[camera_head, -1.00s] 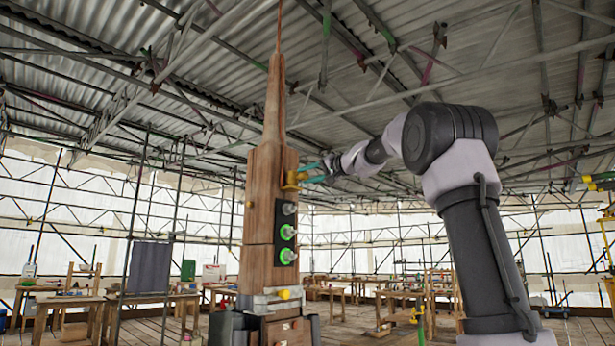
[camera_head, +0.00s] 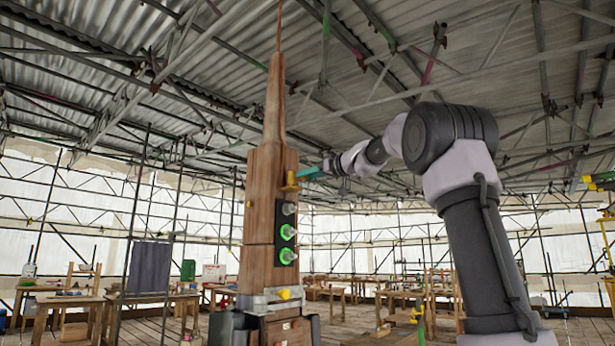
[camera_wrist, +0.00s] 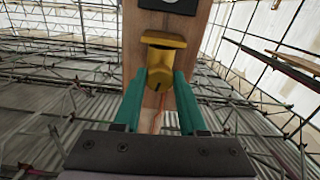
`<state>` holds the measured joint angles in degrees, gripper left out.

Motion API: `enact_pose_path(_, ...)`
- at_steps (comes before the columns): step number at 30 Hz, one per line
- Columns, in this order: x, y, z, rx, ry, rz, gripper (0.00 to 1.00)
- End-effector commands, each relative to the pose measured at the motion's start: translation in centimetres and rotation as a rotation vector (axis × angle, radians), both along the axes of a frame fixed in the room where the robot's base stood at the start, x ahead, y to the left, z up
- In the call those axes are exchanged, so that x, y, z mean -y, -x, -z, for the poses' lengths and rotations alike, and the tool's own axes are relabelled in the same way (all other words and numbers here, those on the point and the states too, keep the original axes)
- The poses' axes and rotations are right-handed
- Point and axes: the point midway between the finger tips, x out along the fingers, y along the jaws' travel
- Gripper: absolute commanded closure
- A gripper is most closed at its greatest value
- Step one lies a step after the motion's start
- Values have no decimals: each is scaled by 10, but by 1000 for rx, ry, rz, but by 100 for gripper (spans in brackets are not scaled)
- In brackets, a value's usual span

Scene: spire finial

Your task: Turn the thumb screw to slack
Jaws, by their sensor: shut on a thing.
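The thumb screw (camera_head: 291,181) is a yellow brass piece on the upper right side of the wooden spire (camera_head: 262,215). In the wrist view the thumb screw (camera_wrist: 161,55) shows a wide flat bar at the top and a rounded body with a small dark mark below it. My gripper (camera_wrist: 161,78) has its two teal fingers on either side of the rounded body and is shut on it. In the head view my gripper (camera_head: 304,173) reaches the screw from the right. The finger contact faces are hidden.
A black panel (camera_head: 279,245) on the spire below the screw carries a grey knob and two green-lit ones. A metal clamp with a yellow knob (camera_head: 284,294) sits lower down. Workbenches (camera_head: 150,299) and scaffolding stand behind.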

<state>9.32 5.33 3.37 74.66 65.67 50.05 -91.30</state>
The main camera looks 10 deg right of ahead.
Motion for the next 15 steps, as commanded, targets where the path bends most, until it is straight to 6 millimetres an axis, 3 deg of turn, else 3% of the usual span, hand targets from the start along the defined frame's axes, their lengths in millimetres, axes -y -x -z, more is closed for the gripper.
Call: enact_pose_path(15,0,-1,4,120,176,-1,100)
